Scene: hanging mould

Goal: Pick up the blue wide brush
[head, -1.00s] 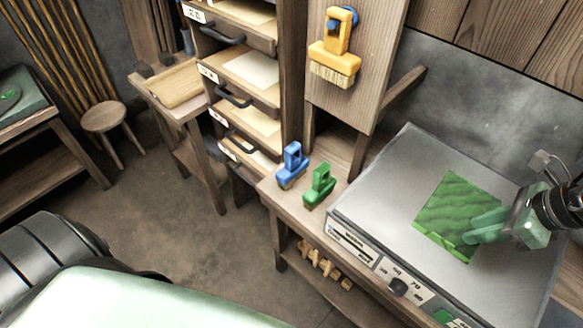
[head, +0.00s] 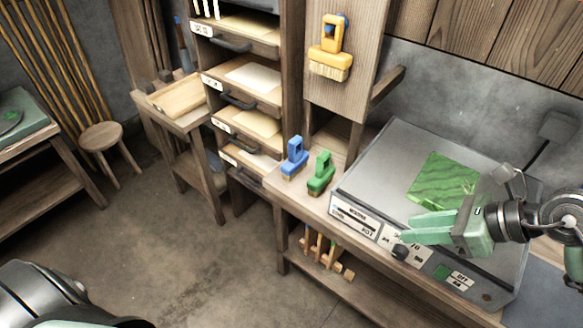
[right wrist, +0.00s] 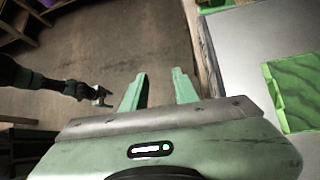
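The blue wide brush (head: 294,158) stands upright on the wooden bench at the left of the grey machine. A green brush (head: 321,173) stands just right of it. A yellow brush (head: 331,48) hangs on the wooden panel above. My right gripper (head: 408,229) is over the front of the machine, well right of the blue brush, its fingers pointing left. In the right wrist view my right gripper (right wrist: 160,76) is open with nothing between its fingers. What looks like my left gripper (right wrist: 101,96) shows small and dark there; its opening is unclear.
The grey machine (head: 377,160) carries a green patterned sheet (head: 443,181) and fills the bench's right part. A drawer rack (head: 250,76) stands left behind the brushes. Wooden pieces (head: 325,253) lie on the shelf below. The floor (head: 190,265) at left is clear.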

